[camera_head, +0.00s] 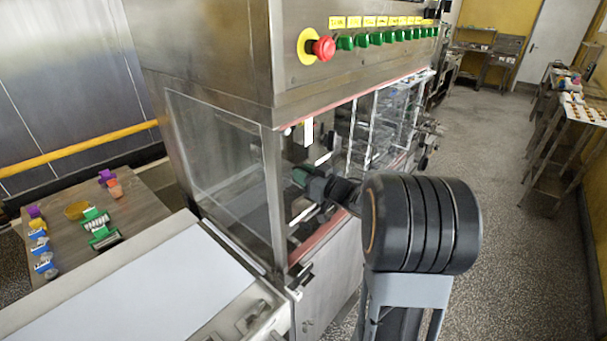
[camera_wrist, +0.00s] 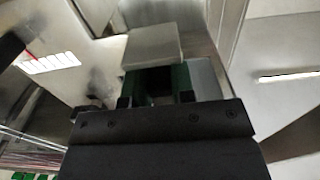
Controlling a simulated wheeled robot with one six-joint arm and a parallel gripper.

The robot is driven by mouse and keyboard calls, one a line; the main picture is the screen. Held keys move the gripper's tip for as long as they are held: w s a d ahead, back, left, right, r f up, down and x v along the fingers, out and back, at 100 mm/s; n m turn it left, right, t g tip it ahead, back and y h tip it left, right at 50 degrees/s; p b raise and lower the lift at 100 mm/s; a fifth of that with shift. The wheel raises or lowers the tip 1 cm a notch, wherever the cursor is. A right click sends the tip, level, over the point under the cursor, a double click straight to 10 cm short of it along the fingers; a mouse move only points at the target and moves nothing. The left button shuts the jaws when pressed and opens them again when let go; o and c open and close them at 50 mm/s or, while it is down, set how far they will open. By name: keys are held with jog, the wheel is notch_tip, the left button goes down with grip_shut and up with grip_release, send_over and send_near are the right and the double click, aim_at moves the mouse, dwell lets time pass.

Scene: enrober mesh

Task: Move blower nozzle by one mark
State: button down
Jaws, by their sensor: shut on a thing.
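My gripper (camera_head: 305,180) reaches through the open side of the enrober cabinet in the head view. It is shut on a small green part (camera_head: 299,176), which I take to be the blower nozzle's handle. In the wrist view my gripper (camera_wrist: 158,100) is dark and blurred. Green sides of the held part (camera_wrist: 182,76) show between the fingers. A pale grey block (camera_wrist: 152,47) sits just beyond them; whether it belongs to the nozzle I cannot tell. No position marks can be made out. The nozzle's outlet is hidden or too small to tell.
The steel cabinet (camera_head: 215,50) has a clear front panel (camera_head: 225,165) beside my arm. A red stop button (camera_head: 323,47) and green switches sit above. A white belt (camera_head: 140,290) lies at lower left. A wooden table (camera_head: 140,212) holds small items.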

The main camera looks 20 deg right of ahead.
jog(key=shift+w+r+p, duration=0.1)
jog(key=shift+r+p, duration=0.4)
jog(key=shift+r, duration=0.45)
jog(key=c, duration=1.2)
grip_release()
jog(key=shift+o, duration=1.2)
jog(key=shift+f, duration=0.2)
jog(key=shift+s+d, duration=0.2)
jog(key=shift+s, duration=0.25)
jog(key=b+v, duration=0.2)
jog(key=v, duration=1.1)
jog(key=shift+b, duration=0.35)
